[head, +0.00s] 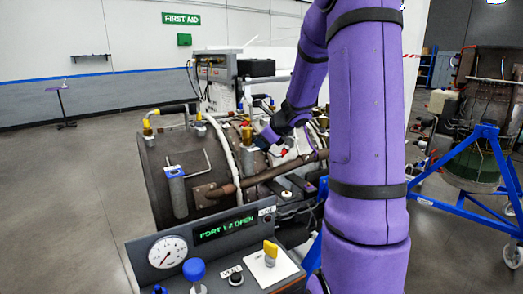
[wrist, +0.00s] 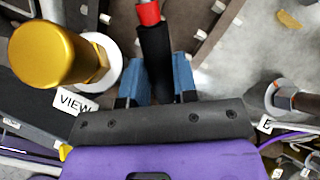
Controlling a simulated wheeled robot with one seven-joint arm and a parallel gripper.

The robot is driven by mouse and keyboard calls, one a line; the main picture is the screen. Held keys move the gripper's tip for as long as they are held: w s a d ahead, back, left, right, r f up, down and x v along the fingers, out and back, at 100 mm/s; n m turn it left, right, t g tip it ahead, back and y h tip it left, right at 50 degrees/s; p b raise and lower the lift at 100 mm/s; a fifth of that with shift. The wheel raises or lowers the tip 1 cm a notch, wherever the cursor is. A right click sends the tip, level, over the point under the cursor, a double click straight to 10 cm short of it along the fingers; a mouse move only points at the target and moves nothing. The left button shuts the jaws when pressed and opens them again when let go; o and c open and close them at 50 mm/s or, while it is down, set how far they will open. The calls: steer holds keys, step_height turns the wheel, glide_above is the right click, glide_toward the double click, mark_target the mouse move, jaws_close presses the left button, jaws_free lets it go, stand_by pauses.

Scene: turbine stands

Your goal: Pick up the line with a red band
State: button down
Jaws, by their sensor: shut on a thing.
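My gripper (wrist: 159,66) shows in the wrist view with its two blue fingers on either side of a black line. The line with a red band (wrist: 154,45) runs up between the fingers, and its red band lies just beyond the fingertips at the top edge. My gripper is shut on this line. In the head view my gripper (head: 268,134) is over the top of the turbine, partly behind my purple arm. A small red spot shows just below it there. The line's far end is out of the wrist view.
The brown turbine body (head: 170,150) carries pipes and yellow-capped fittings. A large gold cap (wrist: 45,52) stands close left of my gripper in the wrist view. A control panel (head: 215,250) reading "PORT 1-2 OPEN" is in front. A blue stand (head: 468,150) is at right.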

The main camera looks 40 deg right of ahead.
step_height(320, 180, up, 15)
steer(key=shift+f, duration=0.2)
steer(key=shift+a, duration=0.1)
